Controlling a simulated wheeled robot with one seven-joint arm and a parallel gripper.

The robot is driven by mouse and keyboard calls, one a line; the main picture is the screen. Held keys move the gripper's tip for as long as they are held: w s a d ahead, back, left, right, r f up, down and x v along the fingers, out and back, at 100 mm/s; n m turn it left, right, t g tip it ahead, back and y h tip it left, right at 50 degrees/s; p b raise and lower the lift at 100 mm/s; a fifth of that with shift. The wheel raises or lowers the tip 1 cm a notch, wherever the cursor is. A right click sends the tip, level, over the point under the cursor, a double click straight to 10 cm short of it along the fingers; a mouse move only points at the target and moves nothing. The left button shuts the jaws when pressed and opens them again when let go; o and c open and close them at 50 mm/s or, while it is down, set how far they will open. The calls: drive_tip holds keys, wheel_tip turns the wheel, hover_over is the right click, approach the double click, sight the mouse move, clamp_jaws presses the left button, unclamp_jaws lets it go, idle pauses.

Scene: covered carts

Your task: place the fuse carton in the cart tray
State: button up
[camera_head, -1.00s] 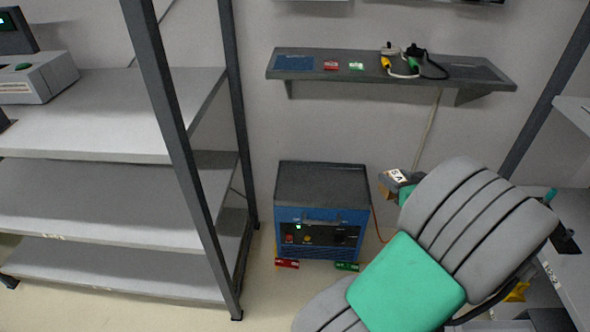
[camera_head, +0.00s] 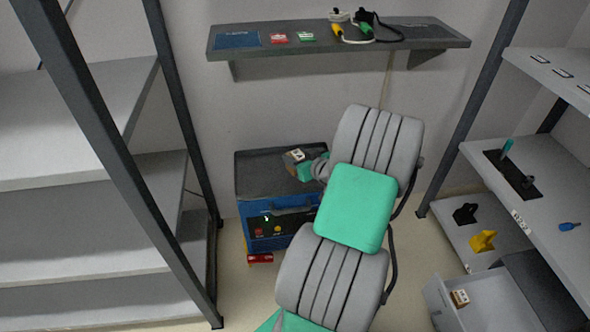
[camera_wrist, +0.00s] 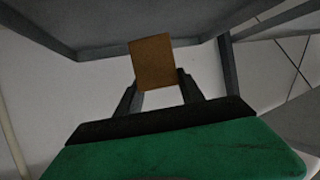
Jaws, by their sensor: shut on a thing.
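In the head view the fuse carton (camera_head: 295,156), small and brown with a white marked label, is at the end of my arm. It appears over the dark top of the blue unit. In the wrist view the plain brown carton (camera_wrist: 152,60) sits between the two dark fingers of my gripper (camera_wrist: 158,88), which is shut on it. The carton looks slightly tilted there. My arm hides part of the blue unit. A grey open tray (camera_head: 441,303) at the lower right holds a similar small labelled carton (camera_head: 460,298); I cannot tell whether it is the cart tray.
The blue unit (camera_head: 250,205) stands on the floor by the back wall. A wall shelf (camera_head: 340,42) above it holds cards and cables. Empty grey shelving (camera_head: 80,110) is at left. The right rack (camera_head: 555,175) carries small tools; a yellow item (camera_head: 482,241) lies low there.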

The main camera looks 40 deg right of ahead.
drive_tip(key=shift+w+d+f, duration=0.25)
drive_tip(key=shift+w+f, duration=0.4)
drive_tip(key=shift+f, duration=0.25)
drive_tip(key=shift+f+b, duration=0.9)
drive_tip(key=shift+f, duration=0.55)
drive_tip(key=shift+f, duration=0.2)
drive_tip(key=o, duration=1.4)
drive_tip(key=shift+r, duration=0.1)
